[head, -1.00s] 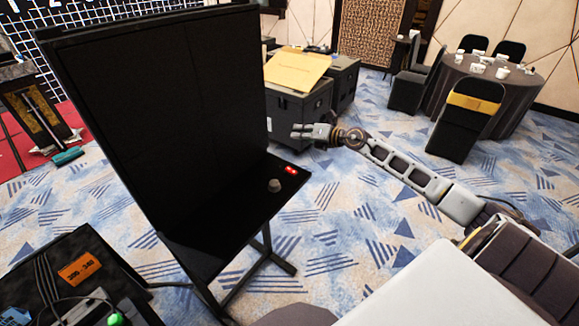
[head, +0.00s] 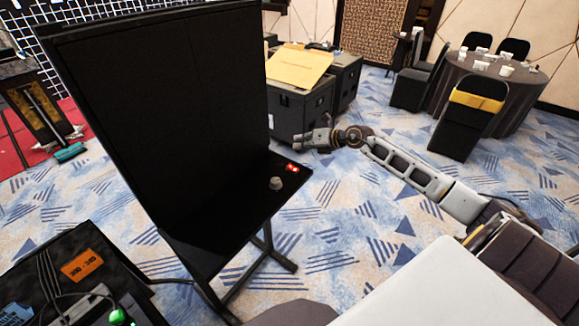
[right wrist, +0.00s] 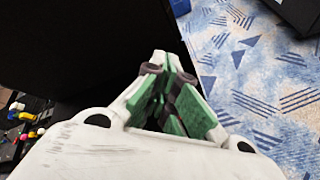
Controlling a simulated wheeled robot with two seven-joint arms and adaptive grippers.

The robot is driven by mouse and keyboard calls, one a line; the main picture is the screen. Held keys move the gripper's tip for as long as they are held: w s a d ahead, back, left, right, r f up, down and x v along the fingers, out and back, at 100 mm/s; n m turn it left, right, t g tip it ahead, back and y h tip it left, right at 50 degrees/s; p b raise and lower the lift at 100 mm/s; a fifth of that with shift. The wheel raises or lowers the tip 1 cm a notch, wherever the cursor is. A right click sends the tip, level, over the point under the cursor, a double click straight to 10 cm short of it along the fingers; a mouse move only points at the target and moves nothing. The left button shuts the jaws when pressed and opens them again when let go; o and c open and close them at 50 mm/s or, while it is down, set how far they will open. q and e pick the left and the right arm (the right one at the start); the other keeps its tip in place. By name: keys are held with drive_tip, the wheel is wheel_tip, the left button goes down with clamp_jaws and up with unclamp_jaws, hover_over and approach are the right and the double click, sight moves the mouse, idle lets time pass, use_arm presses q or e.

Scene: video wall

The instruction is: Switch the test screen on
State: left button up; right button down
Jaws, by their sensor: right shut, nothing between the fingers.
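The test screen (head: 170,120) is a tall black panel on a stand, left of centre in the head view, and its face is dark. A black shelf (head: 235,210) juts out from its foot. On the shelf are a small red switch (head: 291,168) and a grey knob (head: 276,183). My right gripper (head: 303,141) is shut and empty, a little beyond and above the red switch, apart from it. In the right wrist view its fingers (right wrist: 168,95) are closed together, with the black panel beside them. My left gripper is not in view.
Dark cases (head: 300,108) with a tan board (head: 298,66) on top stand behind the arm. A black case with an orange label (head: 82,266) and cables is at lower left. A round table (head: 490,85) with chairs is at far right. Patterned carpet (head: 350,235) lies open.

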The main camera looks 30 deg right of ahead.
drive_tip(key=shift+f, duration=0.2)
drive_tip(key=b, duration=0.6)
hover_over(293, 165)
drive_tip(key=s, duration=0.1)
drive_tip(key=shift+s+d+f, duration=0.1)
drive_tip(key=shift+f, duration=1.35)
drive_tip(key=shift+s+d+f, duration=0.1)
drive_tip(key=shift+f, duration=1.35)
drive_tip(key=shift+w+a+f+b, duration=0.1)
drive_tip(key=shift+w+f+b, duration=0.15)
drive_tip(key=shift+f, duration=0.3)
drive_tip(key=shift+w+a+f+b, duration=0.15)
drive_tip(key=shift+f+b, duration=0.1)
drive_tip(key=shift+f, duration=0.25)
drive_tip(key=shift+d, duration=0.1)
drive_tip(key=shift+w+f, duration=0.2)
drive_tip(key=shift+f, duration=0.6)
drive_tip(key=shift+r, duration=0.15)
drive_tip(key=shift+s+r+p, duration=0.2)
drive_tip(key=shift+r+p, duration=0.45)
drive_tip(key=shift+r, duration=0.05)
